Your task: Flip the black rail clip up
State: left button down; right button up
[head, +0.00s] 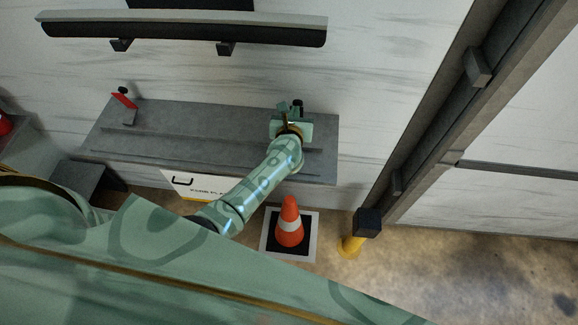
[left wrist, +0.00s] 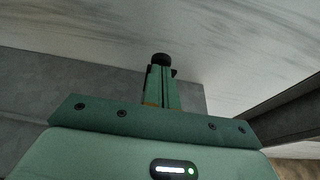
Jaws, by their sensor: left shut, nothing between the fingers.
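My left gripper (head: 284,112) is over the right end of the grey bench in the head view. Its fingers (left wrist: 162,88) are shut with nothing between them. A small black part (head: 298,103), likely the black rail clip, shows right by the fingertips. In the left wrist view a round black knob (left wrist: 161,58) shows just beyond the fingertips. The fingers hide most of the clip, so I cannot tell whether they touch it or how far it is tilted. My right gripper is not in view.
A red clip (head: 124,99) stands tilted at the left of the grey bench (head: 200,121). A black-edged shelf (head: 185,32) hangs on the wall above. An orange cone (head: 289,226) and a yellow post (head: 352,246) stand on the floor in front.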

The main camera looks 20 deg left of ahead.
pick_arm(q)
jog(key=shift+r, duration=0.1)
jog(key=p+v, duration=0.3)
jog(key=v, duration=0.4)
jog(key=shift+s+p, duration=0.25)
jog(key=shift+p, duration=0.1)
jog(key=shift+d, duration=0.1)
